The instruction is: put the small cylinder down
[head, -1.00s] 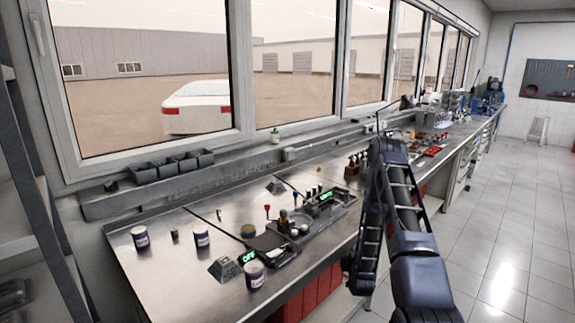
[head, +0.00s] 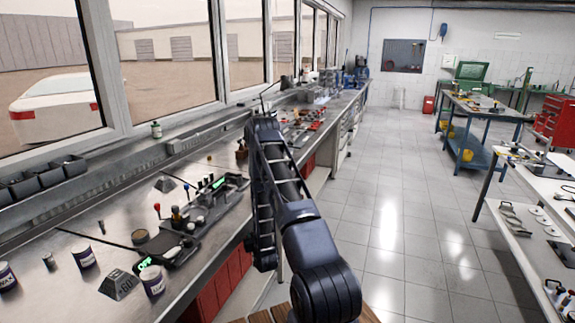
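My gripper (head: 264,262) hangs at the lower end of my dark arm, beside the front edge of the steel workbench (head: 75,218). Its fingers are small and dark here, so I cannot tell whether it is open or shut, or whether it holds anything. A small dark cylinder (head: 49,262) stands upright on the bench at the lower left, well apart from my gripper. A smaller upright piece (head: 101,227) stands behind it. I cannot tell which small cylinder the task names.
White-and-purple cans (head: 83,256) stand on the bench near a scale with a green display (head: 150,263). A tool tray (head: 213,206) lies nearer my arm. The tiled floor (head: 390,215) is clear. A white shelf table (head: 535,215) and blue workbench (head: 487,115) stand right.

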